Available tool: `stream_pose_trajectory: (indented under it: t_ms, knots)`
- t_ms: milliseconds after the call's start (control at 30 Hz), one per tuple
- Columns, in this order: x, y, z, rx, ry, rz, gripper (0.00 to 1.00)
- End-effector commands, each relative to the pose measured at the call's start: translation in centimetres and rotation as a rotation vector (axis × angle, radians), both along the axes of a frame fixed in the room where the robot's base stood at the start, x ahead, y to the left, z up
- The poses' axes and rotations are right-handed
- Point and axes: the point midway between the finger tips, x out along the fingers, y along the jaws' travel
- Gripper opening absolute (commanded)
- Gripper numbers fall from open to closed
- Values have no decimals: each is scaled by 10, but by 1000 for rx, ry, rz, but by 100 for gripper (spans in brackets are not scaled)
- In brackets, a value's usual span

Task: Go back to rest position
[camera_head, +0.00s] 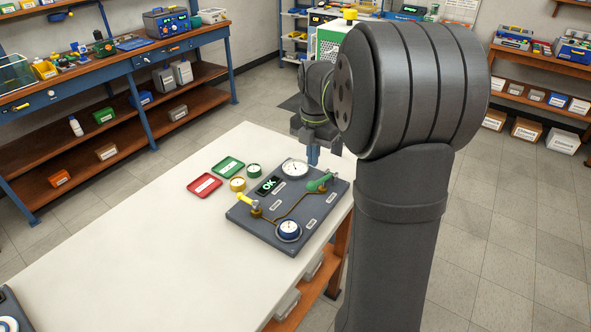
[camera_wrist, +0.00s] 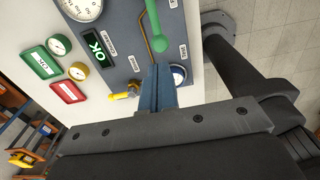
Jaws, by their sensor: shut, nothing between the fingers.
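My gripper (camera_head: 312,155) is shut and empty, its blue fingers together. In the head view it hangs above the far right part of the regulator panel (camera_head: 262,234). In the wrist view my gripper (camera_wrist: 165,70) covers part of the panel. The dark grey panel lies flat on the white table. It bears a large white gauge (camera_head: 294,168), a dark display reading OK (camera_head: 269,185), a green-handled valve (camera_head: 320,182), a yellow-handled valve (camera_head: 246,201) and a blue-ringed gauge (camera_head: 289,230). The green handle (camera_wrist: 155,25) and yellow handle (camera_wrist: 121,97) also show in the wrist view.
Left of the panel lie a green tray (camera_head: 228,166), a red tray (camera_head: 204,185), a yellow-rimmed gauge (camera_head: 237,184) and a green-rimmed gauge (camera_head: 254,170). The white table (camera_head: 150,255) is mostly clear in front. Workbenches with equipment stand along the walls.

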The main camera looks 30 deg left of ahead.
Motion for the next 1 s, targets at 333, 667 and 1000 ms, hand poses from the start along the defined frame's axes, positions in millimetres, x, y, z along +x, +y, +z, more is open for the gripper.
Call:
stream_pose_trajectory:
  t_ms: [333,667,1000]
  knots:
    - [0,0,11,0,0,0,0]
    - [-1,0,-7,-2,3,0,0]
    - [0,0,-52,-1,1,0,0]
